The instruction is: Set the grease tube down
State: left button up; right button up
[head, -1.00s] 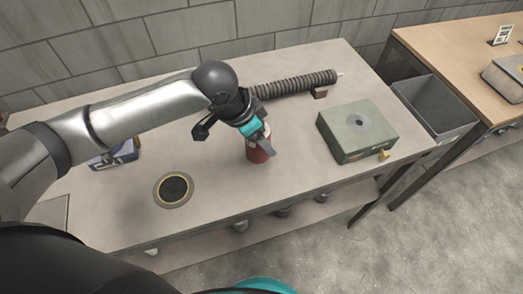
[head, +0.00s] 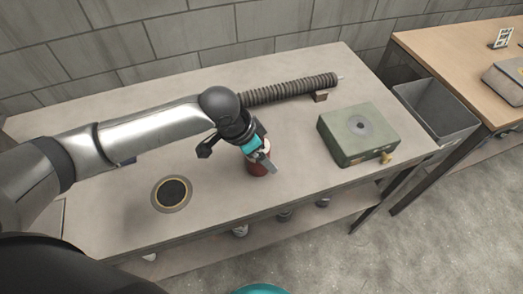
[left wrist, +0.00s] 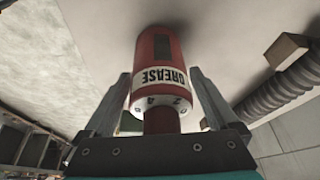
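The grease tube (head: 257,165) is a red cylinder with a white label band; the word GREASE shows on it in the left wrist view (left wrist: 158,70). It stands roughly upright at the front middle of the bench. My left gripper (head: 259,157) is around the tube from above, one finger on each side; the fingertips (left wrist: 158,72) look closed against its sides. The tube's lower end is at or very near the bench top; I cannot tell if it touches. My right gripper is out of view.
A round dark-centred disc (head: 172,194) lies on the bench (head: 110,225) to the left. A ribbed hose (head: 290,89) lies along the back. A green box (head: 357,135) stands to the right, with a grey bin (head: 437,107) beyond. Bench around the tube is clear.

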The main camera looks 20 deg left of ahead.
pick_arm(q)
jog(key=shift+o, duration=0.2)
jog(key=shift+r, duration=0.15)
jog(key=p+v, duration=0.3)
jog(key=v, duration=0.9)
